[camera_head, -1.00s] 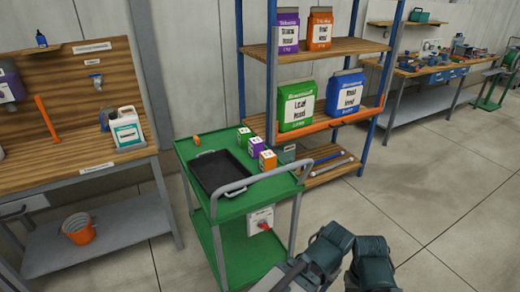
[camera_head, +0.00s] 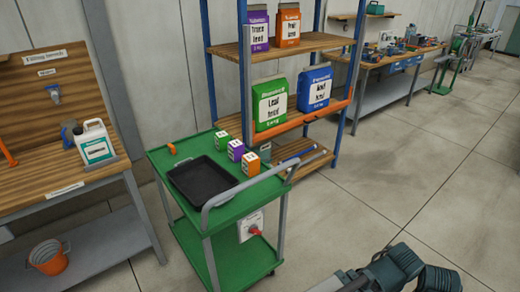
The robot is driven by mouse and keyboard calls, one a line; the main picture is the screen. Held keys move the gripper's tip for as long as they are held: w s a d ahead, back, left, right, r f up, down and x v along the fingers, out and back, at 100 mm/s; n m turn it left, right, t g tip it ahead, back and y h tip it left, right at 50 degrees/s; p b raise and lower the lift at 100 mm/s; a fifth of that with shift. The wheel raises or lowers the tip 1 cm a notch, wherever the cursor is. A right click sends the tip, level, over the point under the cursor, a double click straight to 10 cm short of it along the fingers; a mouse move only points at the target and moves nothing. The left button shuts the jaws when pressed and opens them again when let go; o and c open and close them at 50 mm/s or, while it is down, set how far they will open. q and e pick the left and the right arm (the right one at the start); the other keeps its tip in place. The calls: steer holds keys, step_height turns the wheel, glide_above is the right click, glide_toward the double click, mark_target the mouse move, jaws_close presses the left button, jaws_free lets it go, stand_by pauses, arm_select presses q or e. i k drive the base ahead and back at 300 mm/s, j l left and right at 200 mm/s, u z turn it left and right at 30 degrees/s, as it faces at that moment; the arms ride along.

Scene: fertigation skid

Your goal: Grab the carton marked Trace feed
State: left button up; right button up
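A purple pack (camera_head: 258,29) whose label seems to read Trace feed stands on the upper shelf of the blue-posted rack. An orange pack (camera_head: 288,26) stands to its right. Three small cartons stand in a row on the green trolley: green (camera_head: 221,140), purple (camera_head: 236,150) and orange (camera_head: 251,163). Their white labels are too small to read. Dark teal parts of my own arms show at the bottom right. No gripper fingers show, so I cannot see either gripper.
The green trolley (camera_head: 157,157) carries a black tray (camera_head: 202,178) and a grey handle. The rack's lower shelf (camera_head: 229,124) holds large green (camera_head: 270,101) and blue (camera_head: 314,88) bags. A workbench with a white jug (camera_head: 95,142) stands left. Open floor lies right.

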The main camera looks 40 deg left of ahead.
mark_target(236, 148)
steer(key=k+j+z, duration=0.2)
steer(key=j, duration=0.3)
steer(key=k+j+z, duration=0.2)
steer(key=j, duration=0.25)
steer(key=k+j+z, duration=0.2)
steer(key=j, duration=0.2)
steer(key=k+j+z, duration=0.15)
steer(key=k+j, duration=0.7)
steer(key=j, duration=0.15)
steer(key=k+j, duration=0.5)
steer(key=j, duration=0.15)
steer(key=z, duration=0.05)
